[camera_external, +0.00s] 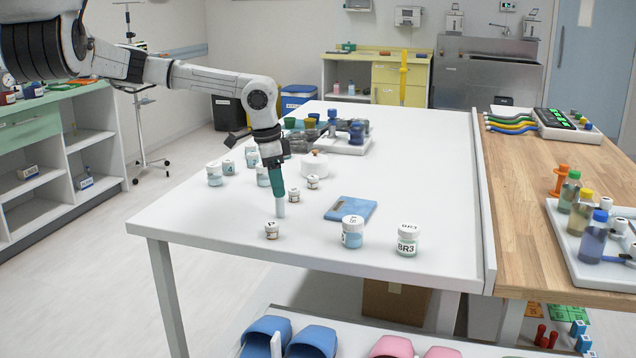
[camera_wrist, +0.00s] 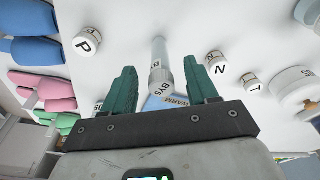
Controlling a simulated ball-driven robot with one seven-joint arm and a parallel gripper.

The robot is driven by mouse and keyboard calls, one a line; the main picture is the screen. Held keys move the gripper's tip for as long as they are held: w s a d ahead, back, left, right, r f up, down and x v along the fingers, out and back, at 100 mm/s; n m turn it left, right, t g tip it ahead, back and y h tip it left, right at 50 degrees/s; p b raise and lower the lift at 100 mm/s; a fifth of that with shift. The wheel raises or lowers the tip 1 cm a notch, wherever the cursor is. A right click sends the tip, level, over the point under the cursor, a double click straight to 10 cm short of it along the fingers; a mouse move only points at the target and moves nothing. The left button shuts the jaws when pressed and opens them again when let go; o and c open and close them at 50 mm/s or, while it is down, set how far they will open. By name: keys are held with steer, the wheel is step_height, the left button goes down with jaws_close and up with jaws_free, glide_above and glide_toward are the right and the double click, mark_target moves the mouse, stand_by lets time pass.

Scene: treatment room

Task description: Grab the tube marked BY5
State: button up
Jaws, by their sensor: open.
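The tube marked BY5 (camera_wrist: 160,68) is pale and narrow, with its label facing the camera in the wrist view. It appears upright on the white table. In the external view its lower part (camera_external: 281,210) shows below my gripper's teal fingers (camera_external: 278,190); the upper part is hidden by them. In the wrist view my gripper (camera_wrist: 159,64) is open, with one finger on each side of the tube and a visible gap on both sides.
Small jars marked P (camera_wrist: 87,41), N (camera_wrist: 217,63) and T (camera_wrist: 252,83) stand near the tube. A blue pack (camera_external: 350,208) lies to its right on the white table (camera_external: 415,160). A jar marked BR3 (camera_external: 407,240) and another jar (camera_external: 352,232) stand near the front edge.

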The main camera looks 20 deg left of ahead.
glide_above(282, 217)
steer(key=f, duration=0.4)
steer(key=shift+w+a+f, duration=0.1)
steer(key=shift+w+a, duration=0.2)
steer(key=shift+w, duration=0.1)
jaws_close()
